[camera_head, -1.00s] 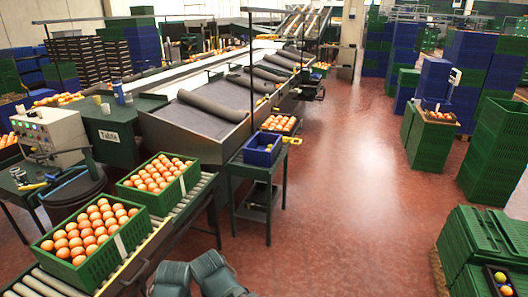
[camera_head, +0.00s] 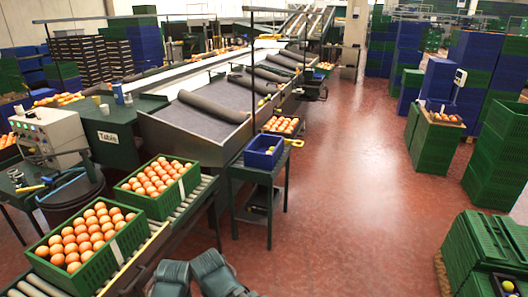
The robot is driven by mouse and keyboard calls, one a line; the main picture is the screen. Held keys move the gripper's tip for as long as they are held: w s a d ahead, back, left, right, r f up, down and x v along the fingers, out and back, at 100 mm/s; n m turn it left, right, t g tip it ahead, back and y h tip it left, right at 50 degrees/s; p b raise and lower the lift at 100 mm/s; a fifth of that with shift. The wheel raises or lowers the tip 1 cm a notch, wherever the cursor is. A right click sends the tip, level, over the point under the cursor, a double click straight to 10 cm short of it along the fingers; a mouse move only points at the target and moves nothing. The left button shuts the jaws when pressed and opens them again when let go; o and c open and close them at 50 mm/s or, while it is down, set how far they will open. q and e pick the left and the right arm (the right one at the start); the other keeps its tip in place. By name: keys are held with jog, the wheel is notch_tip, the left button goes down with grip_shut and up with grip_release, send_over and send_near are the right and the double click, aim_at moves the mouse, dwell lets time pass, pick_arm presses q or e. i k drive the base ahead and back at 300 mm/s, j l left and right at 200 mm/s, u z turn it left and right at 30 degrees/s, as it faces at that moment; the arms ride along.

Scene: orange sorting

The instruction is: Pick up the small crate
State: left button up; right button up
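A small blue crate (camera_head: 257,160) stands on a narrow dark green table (camera_head: 243,172) right of the roller line. A little yellow shows inside it; the rest of its inside is hard to see. Neither of my grippers is in view. Only dark teal parts that look like my own arms show at the bottom edge, well in front of the crate and apart from it.
Two green crates (camera_head: 100,271) of oranges sit on rollers at left. An orange-filled tray (camera_head: 281,126) lies behind the blue crate. Green crate stacks (camera_head: 487,240) stand at right, with a small dark tray on the nearest. Red floor (camera_head: 345,200) between is clear.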

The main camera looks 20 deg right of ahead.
aim_at(255, 155)
jog(key=i+l, duration=0.45)
jog(key=i+l+u, duration=0.15)
jog(key=i+l, duration=0.8)
jog(key=i+l+u, duration=0.15)
jog(key=i+l, duration=0.8)
jog(key=l, duration=0.15)
jog(key=i+l+u, duration=0.15)
jog(key=i+l, duration=0.3)
jog(key=l, duration=0.1)
